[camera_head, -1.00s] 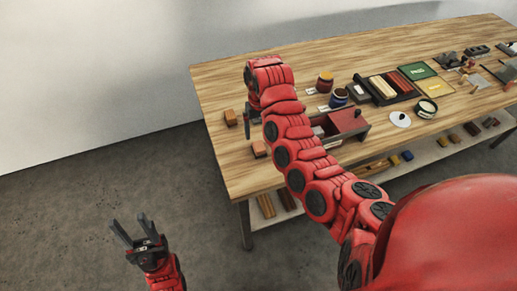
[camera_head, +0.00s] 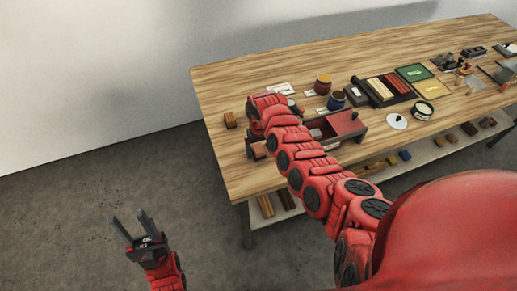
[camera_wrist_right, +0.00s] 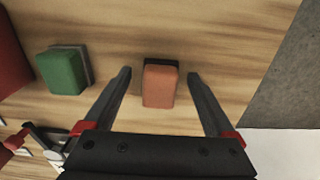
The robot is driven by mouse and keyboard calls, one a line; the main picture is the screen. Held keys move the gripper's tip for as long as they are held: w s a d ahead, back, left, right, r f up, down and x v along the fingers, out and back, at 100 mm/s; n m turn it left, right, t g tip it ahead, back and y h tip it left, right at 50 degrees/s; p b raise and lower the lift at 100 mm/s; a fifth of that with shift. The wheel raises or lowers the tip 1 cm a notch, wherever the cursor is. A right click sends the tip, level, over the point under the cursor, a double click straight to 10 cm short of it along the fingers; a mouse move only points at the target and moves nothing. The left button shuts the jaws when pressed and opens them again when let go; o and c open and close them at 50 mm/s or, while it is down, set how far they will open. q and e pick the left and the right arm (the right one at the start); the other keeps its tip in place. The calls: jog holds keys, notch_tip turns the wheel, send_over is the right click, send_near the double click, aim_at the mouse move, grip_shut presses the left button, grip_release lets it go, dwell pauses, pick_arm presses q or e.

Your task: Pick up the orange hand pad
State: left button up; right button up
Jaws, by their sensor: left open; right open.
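The orange hand pad (camera_wrist_right: 160,84) lies on the wooden table in the right wrist view, with a dark strip along its top edge. It sits between the two spread fingers of my right gripper (camera_wrist_right: 158,76), with a gap on each side. In the head view my right gripper (camera_head: 249,146) is low over the table's near left part, and its arm largely hides what lies beneath. My left gripper (camera_head: 127,216) is open and empty over the floor, away from the table.
A green pad (camera_wrist_right: 62,71) lies left of the orange pad in the right wrist view. An orange-brown block (camera_head: 231,119) lies near the table's left edge. A red-topped box (camera_head: 345,123) and jars (camera_head: 323,84) stand right of my right gripper.

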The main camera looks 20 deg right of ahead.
jog(key=shift+s+f, duration=0.1)
jog(key=shift+f, duration=0.2)
grip_shut()
dwell(0.5)
